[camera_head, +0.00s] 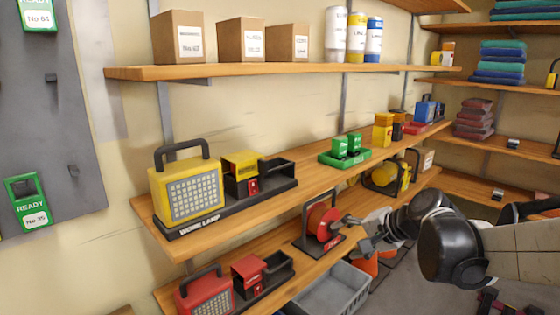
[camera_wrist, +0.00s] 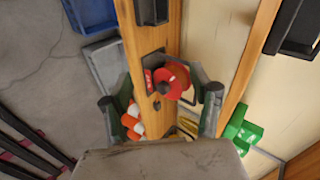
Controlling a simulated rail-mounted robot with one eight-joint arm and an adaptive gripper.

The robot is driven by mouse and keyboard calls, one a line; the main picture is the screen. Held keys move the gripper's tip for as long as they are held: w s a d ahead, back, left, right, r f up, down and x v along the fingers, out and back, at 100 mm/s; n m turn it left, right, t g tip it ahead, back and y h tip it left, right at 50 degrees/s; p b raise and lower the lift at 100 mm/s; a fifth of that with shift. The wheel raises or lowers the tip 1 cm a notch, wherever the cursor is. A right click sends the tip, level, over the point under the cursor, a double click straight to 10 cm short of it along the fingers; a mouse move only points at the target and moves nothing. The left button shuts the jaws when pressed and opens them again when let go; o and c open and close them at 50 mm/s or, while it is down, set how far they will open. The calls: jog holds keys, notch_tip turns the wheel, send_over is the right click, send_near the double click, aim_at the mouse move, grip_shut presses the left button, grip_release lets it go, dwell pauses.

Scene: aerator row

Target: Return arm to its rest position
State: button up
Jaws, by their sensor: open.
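My gripper (camera_head: 356,232) is at the end of my arm, which reaches in from the right in the head view. It is just right of a red reel (camera_head: 322,222) on a dark stand on the lower shelf. In the wrist view my gripper (camera_wrist: 162,82) is open, its two fingers spread to left and right. The red reel (camera_wrist: 172,80) shows between the fingers, beyond them on the wooden shelf. I cannot tell how wide the gap to the reel is. Nothing is held.
The middle shelf (camera_head: 300,192) holds a yellow work lamp (camera_head: 187,190) and green items (camera_head: 347,147). A red lamp (camera_head: 205,294) stands on the lower shelf. A grey crate (camera_head: 335,288) and orange cones (camera_wrist: 133,122) are below. Floor (camera_wrist: 45,60) is open left in the wrist view.

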jog(key=s+d+n+h, duration=0.3)
jog(key=s+n+h, duration=0.4)
jog(key=s, duration=1.7)
notch_tip(320, 180, up, 18)
jog(key=n+y+p, duration=0.1)
jog(key=p, duration=1.7)
jog(key=shift+f+g, duration=0.2)
jog(key=shift+g, duration=0.1)
